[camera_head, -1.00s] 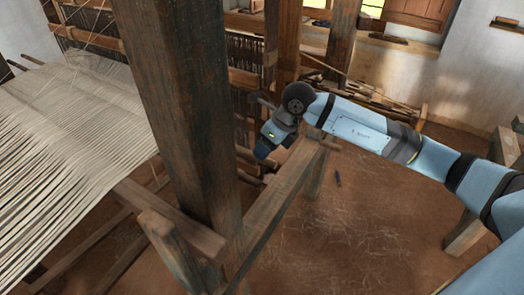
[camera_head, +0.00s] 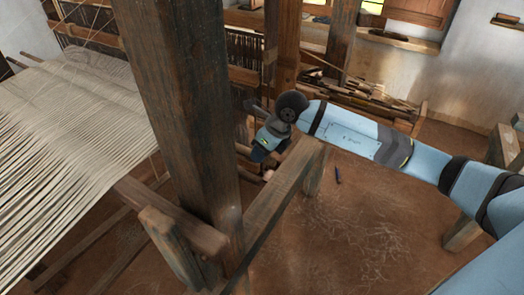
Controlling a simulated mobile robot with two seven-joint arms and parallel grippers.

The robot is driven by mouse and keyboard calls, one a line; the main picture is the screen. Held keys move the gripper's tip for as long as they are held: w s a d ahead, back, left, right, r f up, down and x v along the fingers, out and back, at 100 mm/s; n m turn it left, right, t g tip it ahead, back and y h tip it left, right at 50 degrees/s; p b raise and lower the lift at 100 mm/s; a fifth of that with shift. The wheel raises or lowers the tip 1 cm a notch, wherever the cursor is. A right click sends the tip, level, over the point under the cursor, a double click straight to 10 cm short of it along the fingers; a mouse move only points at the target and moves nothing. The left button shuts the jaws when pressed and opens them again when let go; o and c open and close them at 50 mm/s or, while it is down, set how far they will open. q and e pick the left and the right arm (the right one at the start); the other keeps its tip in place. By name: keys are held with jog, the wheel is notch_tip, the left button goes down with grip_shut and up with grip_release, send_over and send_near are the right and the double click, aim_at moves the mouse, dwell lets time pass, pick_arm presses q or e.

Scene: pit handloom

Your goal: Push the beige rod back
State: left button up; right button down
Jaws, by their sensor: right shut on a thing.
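My right gripper (camera_head: 260,155) is at the end of the blue arm coming in from the right. It is low behind the bench-like beam, just right of the thick post, and points down. It is shut, and its fingertips are small and partly hidden. A small pale beige piece (camera_head: 268,175), which looks like an end of the beige rod, shows just below the fingers. The rest of the rod is hidden behind the beam and post. My left gripper is not in view.
The thick wooden post (camera_head: 185,120) blocks much of the middle. A wooden beam (camera_head: 282,190) runs in front of my right gripper. Pale warp threads (camera_head: 70,140) stretch at the left.

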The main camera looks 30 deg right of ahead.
jog(key=shift+s+a, duration=0.4)
jog(key=shift+a, duration=0.25)
jog(key=shift+s+a, duration=0.35)
jog(key=shift+a, duration=0.25)
jog(key=c, duration=1.2)
grip_release()
jog(key=shift+c, duration=0.2)
jog(key=shift+o, duration=1.4)
jog(key=shift+a, duration=0.1)
